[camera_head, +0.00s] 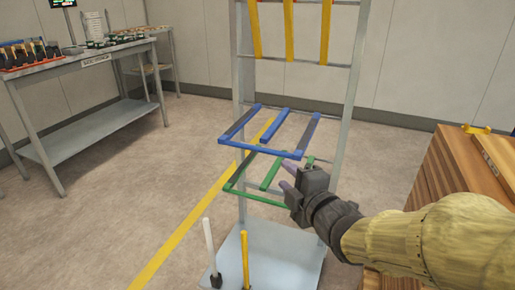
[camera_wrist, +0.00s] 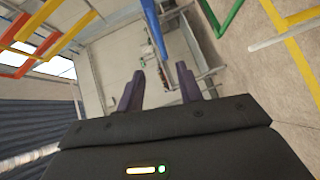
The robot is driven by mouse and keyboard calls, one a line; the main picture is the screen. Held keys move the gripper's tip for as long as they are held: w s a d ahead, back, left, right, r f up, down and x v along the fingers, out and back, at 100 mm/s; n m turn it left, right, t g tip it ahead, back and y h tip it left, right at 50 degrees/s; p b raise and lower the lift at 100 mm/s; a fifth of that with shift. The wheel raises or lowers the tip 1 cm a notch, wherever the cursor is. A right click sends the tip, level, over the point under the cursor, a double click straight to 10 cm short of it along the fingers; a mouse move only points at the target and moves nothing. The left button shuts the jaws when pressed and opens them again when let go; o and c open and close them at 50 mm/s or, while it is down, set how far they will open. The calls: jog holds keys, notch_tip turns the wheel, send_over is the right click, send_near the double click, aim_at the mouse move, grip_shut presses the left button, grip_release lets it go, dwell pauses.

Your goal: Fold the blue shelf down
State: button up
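The blue shelf (camera_head: 258,149) is a frame of blue bars that sticks out roughly level from the grey rack (camera_head: 345,110), at mid height. A blue bar (camera_wrist: 155,28) also shows in the wrist view, beyond my fingers. My gripper (camera_head: 287,177) is at the right of the rack, a little below the blue shelf's right front corner and close to the green shelf. In the wrist view my gripper's two dark purple fingers (camera_wrist: 160,76) stand apart with nothing between them. I cannot tell whether a finger touches the blue shelf.
A green shelf (camera_head: 250,197) sticks out below the blue one. Yellow bars (camera_head: 289,32) hang at the rack's top. A white post (camera_head: 209,245) and a yellow post (camera_head: 245,260) rise from the base. A wood stack (camera_head: 450,175) stands right; a grey table (camera_head: 85,62) stands left.

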aim_at(258, 150)
jog(key=p+x, duration=0.6)
jog(key=x, duration=1.1)
jog(key=shift+w, duration=0.2)
grip_shut()
